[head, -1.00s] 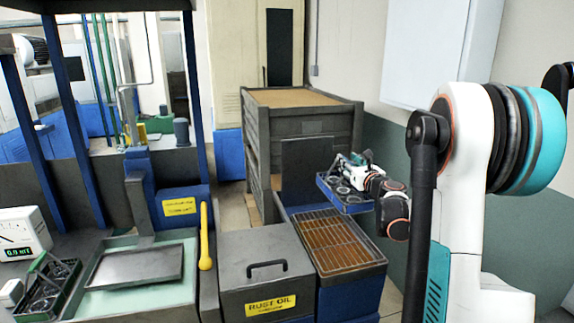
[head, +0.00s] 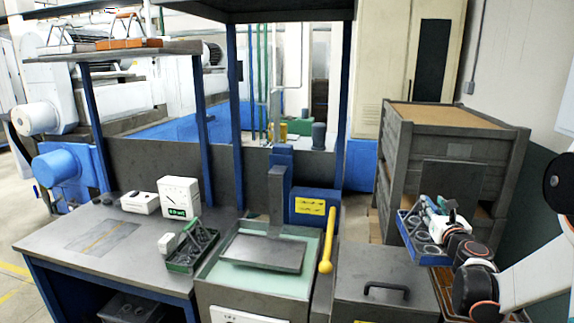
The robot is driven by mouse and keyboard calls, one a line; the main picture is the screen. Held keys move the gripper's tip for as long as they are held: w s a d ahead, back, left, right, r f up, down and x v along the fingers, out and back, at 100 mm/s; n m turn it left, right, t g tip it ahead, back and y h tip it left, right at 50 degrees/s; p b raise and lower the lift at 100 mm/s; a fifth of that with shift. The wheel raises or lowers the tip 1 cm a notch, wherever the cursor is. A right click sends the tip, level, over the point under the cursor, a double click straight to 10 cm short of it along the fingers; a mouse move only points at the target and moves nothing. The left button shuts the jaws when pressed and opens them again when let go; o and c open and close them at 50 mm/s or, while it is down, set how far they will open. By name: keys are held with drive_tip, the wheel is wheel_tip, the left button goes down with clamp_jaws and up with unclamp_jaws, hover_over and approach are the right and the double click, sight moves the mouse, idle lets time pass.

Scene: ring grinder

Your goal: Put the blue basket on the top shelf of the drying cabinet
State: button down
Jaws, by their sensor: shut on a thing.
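A blue basket (head: 408,241) with several dark rings in it hangs at the right of the head view. My gripper (head: 436,207) is shut on it from above, with white and teal parts showing at its upper edge. The exact grip point is too small to see. The basket is held in the air, roughly level, in front of the grey slatted unit. No drying cabinet with a visible open top shelf can be made out for sure; a tall cream cabinet (head: 398,60) with a dark panel stands at the back.
A grey slatted unit (head: 455,125) with a brown top stands behind the basket. A lidded grey box (head: 385,283) is below left of it. A shelf (head: 95,53) holds orange items at upper left.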

drive_tip(key=s+a+f+y, duration=0.1)
drive_tip(key=a+f, duration=0.1)
drive_tip(key=a, duration=1)
drive_tip(key=s+a+f+n+y, duration=0.1)
drive_tip(key=a+f, duration=0.2)
drive_tip(key=a, duration=0.9)
drive_tip(key=shift+s+f+n+y+b, duration=0.3)
drive_tip(key=shift+s+f+b, duration=0.05)
drive_tip(key=shift+b, duration=0.05)
